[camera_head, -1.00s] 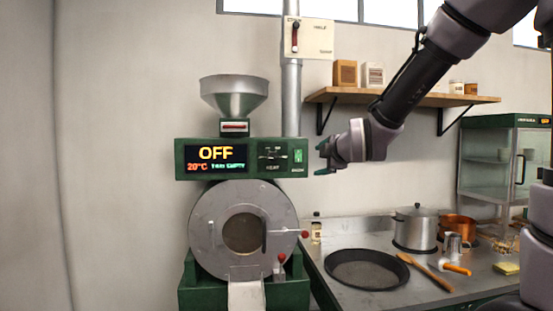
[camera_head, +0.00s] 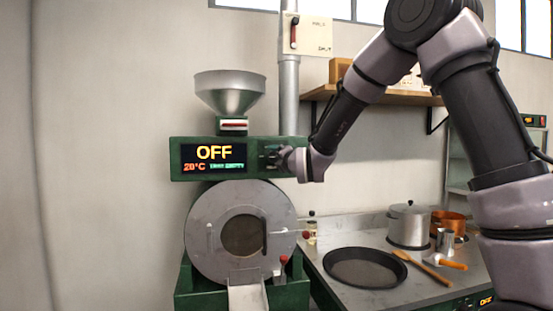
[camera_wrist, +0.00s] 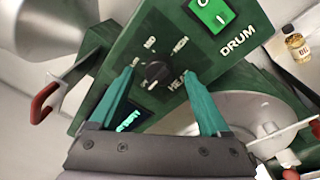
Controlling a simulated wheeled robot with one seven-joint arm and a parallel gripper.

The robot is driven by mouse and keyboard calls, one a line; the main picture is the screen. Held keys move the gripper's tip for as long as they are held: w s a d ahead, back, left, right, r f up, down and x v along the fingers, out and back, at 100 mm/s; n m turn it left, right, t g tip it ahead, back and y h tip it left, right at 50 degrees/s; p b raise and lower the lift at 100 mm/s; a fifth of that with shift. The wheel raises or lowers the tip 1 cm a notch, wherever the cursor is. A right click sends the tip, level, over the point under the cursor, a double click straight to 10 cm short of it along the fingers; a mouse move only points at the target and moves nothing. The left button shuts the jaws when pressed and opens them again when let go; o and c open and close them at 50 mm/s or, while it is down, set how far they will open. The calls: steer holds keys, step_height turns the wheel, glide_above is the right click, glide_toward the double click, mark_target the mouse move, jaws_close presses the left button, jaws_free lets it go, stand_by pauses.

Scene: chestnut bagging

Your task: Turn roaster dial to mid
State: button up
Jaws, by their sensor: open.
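The roaster (camera_head: 177,157) is a green machine with a round metal drum face below its control panel. Its display (camera_head: 213,157) reads OFF and 20°C. The dial (camera_wrist: 157,73) is a small black knob marked HEAT, with MID and HIGH lettering around it in the wrist view. My gripper (camera_wrist: 158,85) is open, with its two teal fingers on either side of the dial. I cannot tell whether the fingers touch it.
The green DRUM switch (camera_wrist: 212,14) is close beside the dial. A metal hopper (camera_head: 230,92) stands above the panel. A red-tipped lever (camera_wrist: 45,104) shows at left in the wrist view. The counter (camera_head: 325,295) at right holds a black pan (camera_head: 364,268) and pots.

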steer(key=shift+x, duration=0.75)
jaws_close()
